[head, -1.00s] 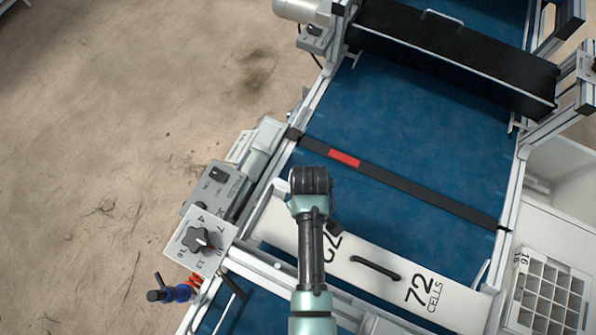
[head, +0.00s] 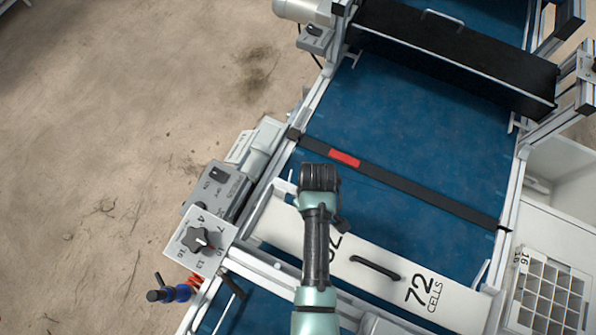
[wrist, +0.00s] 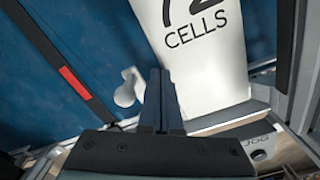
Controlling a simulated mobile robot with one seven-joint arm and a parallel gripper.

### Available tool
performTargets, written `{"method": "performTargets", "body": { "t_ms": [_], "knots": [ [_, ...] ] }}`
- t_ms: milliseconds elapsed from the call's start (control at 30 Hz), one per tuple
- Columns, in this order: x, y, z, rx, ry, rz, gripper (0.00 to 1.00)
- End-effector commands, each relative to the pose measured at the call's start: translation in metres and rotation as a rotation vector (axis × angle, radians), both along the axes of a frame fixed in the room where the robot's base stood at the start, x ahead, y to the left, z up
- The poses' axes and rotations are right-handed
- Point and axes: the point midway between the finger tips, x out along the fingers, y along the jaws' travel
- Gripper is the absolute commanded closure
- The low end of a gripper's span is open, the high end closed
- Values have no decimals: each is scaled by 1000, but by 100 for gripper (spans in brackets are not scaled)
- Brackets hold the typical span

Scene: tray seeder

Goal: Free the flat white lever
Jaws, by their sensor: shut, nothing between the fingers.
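The flat white lever (wrist: 127,88) is in the wrist view, just left of my fingers, with rounded ends and standing out against the blue belt. In the head view a pale bar (head: 285,186) left of my wrist appears to be the same lever. The white plate marked 72 CELLS (wrist: 215,90) lies right of the fingers. My gripper (wrist: 158,75) is shut and empty, its fingertips between the lever and the plate edge. I cannot tell whether a finger touches the lever. In the head view my wrist hides the fingers.
A black strap with a red patch (head: 344,158) crosses the blue belt (head: 420,130). The plate's black handle (head: 375,268) stands right of my arm. A dial box (head: 200,240) is at the left, and a white cell tray (head: 548,290) at the right.

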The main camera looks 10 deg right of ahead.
Motion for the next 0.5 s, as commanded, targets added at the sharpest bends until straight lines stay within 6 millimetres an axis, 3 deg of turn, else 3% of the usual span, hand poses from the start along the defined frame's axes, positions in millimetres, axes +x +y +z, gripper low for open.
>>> {"method": "performTargets", "body": {
  "t_ms": [500],
  "knots": [
    [0,0,35,0,0,0,100]
  ]
}}
